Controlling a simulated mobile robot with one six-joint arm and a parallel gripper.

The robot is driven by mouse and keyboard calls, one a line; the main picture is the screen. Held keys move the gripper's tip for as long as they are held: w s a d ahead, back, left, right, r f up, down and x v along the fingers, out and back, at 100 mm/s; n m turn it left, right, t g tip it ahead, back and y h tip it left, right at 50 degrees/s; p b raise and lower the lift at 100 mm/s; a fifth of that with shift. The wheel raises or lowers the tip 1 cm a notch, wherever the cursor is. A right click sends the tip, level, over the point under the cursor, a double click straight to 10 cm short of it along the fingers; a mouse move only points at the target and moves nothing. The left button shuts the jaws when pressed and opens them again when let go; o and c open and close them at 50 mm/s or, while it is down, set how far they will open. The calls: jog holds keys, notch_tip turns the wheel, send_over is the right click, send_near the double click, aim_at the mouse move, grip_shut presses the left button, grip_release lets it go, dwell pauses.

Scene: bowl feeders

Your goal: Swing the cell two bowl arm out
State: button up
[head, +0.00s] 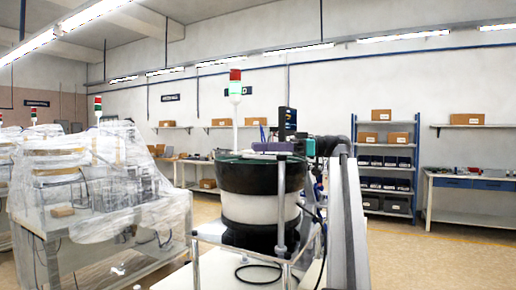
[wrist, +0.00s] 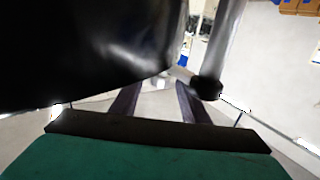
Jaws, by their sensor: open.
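I cannot tell which part is the bowl arm. In the wrist view a large black curved surface (wrist: 90,50) fills the upper left, and a silver rod (wrist: 224,42) with a black end hangs at upper right. My gripper (wrist: 156,95) is open, its two dark fingers apart with nothing seen between them.
A bench (head: 170,207) under clear plastic sheeting stands at the left. A signal tower (head: 235,92) rises behind the bowl. Blue shelving (head: 386,181) and a workbench (head: 470,183) stand along the back. Open floor (head: 430,255) lies at right.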

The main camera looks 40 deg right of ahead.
jog(key=p+v, duration=0.3)
jog(key=v, duration=0.9)
